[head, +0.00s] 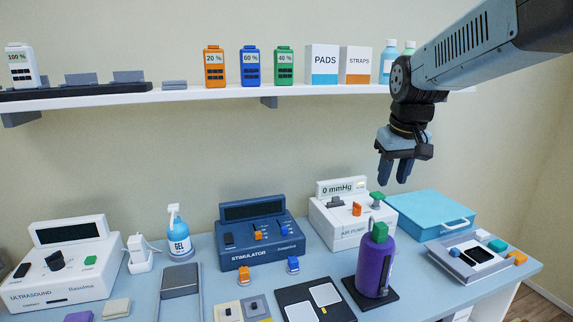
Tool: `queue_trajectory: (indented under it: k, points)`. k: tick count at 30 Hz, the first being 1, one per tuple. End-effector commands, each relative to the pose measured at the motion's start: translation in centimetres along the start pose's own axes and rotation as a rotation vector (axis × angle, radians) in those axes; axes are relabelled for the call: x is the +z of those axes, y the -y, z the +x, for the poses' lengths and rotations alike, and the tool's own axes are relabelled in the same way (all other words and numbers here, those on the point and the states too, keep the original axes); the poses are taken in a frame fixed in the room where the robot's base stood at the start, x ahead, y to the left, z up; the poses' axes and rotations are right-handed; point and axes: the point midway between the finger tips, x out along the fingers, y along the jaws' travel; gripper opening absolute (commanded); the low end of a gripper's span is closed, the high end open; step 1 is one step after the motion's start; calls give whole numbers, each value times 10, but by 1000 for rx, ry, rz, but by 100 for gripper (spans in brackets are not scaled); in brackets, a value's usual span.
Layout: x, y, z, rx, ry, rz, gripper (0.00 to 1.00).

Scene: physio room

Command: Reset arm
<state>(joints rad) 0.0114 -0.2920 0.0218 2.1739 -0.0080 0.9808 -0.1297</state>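My gripper (396,170) hangs in the air at the right of the head view, with its fingers pointing down. It is above the table and in front of the wall, just below the shelf's height. The two fingers show a gap between them at the tips, and I see nothing between them. My arm comes in from the upper right corner. Below the gripper are the white air pump (345,229) reading "0 mmHg" and a purple cylinder (374,266) with a green top on a black base.
The shelf (230,96) holds battery packs, a "PADS" box (321,65), a "STRAPS" box (355,66) and bottles. On the table (215,275) are an ultrasound unit (62,265), gel bottle (179,236), blue stimulator (260,233), black pad tray (290,294) and turquoise case (425,212).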

Motion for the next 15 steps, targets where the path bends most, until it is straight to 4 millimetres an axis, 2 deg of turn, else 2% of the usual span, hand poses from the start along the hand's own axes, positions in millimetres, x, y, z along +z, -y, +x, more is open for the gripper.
queue_trajectory:
  k: [1,6,15]
  points:
    - [13,2,-6,2,-19,11,36]
    - [55,6,-19,7,-75,50,36]
    - [124,15,-26,8,-169,114,36]
